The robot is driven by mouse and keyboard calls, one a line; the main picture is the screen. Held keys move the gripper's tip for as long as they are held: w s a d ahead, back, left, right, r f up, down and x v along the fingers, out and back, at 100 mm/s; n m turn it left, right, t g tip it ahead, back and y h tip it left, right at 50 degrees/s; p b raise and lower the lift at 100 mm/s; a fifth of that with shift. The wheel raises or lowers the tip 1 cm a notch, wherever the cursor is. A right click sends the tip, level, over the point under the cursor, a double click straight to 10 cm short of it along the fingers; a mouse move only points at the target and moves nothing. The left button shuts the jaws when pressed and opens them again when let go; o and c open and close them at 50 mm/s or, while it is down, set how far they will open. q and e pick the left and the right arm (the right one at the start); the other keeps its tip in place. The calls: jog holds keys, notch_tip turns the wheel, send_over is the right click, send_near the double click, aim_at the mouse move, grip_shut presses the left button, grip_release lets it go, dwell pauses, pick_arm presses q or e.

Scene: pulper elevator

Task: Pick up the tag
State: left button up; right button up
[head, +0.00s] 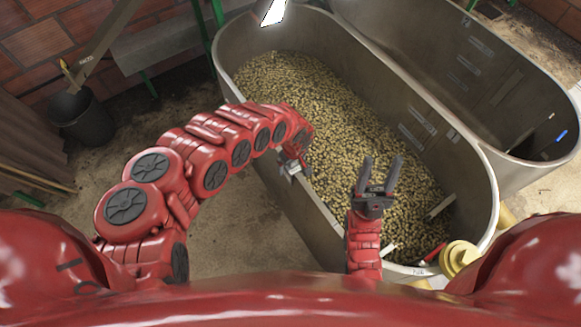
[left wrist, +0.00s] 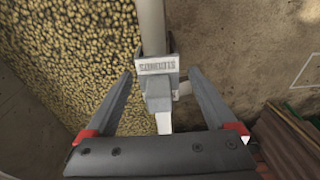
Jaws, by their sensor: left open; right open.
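A grey piece with a barcode label (left wrist: 157,67), which looks like the tag, sits at the pale rim of the vat in the left wrist view. My left gripper (left wrist: 159,74) is open, with one finger on each side of this piece; I cannot tell whether they touch it. In the head view my left gripper (head: 290,168) is at the vat's near left rim, and the tag is not clear there. My right gripper (head: 382,162) is open and empty, pointing up in front of the vat's contents.
The long metal vat (head: 478,165) holds many small yellowish-brown pieces (head: 320,110). A second vat (head: 450,60) stands behind it. A dark bucket (head: 80,115) stands at the left on the floor. Yellow round fittings (head: 458,257) are at the vat's near right end.

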pick_arm(q)
grip_shut()
dwell(0.4)
jog(key=shift+r, duration=0.15)
